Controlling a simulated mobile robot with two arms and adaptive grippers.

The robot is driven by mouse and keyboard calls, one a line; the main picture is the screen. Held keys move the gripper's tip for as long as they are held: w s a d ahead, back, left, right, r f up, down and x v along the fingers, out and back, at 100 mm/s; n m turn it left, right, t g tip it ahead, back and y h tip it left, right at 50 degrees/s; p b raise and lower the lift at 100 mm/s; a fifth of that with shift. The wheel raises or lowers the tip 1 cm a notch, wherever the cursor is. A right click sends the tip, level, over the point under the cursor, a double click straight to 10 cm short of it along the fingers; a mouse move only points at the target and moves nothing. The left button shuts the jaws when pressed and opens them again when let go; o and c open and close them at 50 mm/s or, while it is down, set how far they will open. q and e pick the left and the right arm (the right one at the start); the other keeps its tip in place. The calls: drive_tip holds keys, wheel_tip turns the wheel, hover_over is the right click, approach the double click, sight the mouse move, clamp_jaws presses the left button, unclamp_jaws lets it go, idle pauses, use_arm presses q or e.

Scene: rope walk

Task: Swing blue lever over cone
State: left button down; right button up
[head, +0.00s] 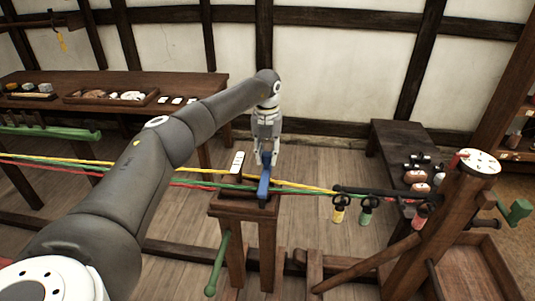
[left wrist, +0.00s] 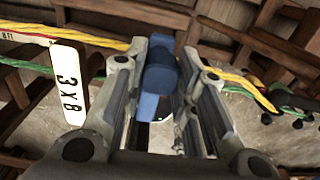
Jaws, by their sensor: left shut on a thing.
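The blue lever (head: 264,184) stands on top of the brown wooden stand (head: 232,209), where the ropes cross. My left gripper (head: 266,155) comes down from above and is shut on the lever's upper part. In the left wrist view the lever (left wrist: 160,78) sits between the two fingers (left wrist: 165,95). I cannot make out the cone; it may be hidden by the lever, the stand or my gripper. My right gripper is not in view.
Yellow (head: 310,187), red and green ropes run across the stand. A white card (head: 238,162) marked "3 x 8" stands just left of the gripper. A wooden post (head: 447,215) with a round white top rises at right. A long table (head: 190,84) stands behind.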

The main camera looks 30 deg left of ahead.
use_arm(q)
drive_tip(key=c, duration=1.2)
unclamp_jaws()
drive_tip(key=shift+a, duration=0.1)
drive_tip(key=shift+o, duration=0.2)
wheel_tip(320, 180, up, 12)
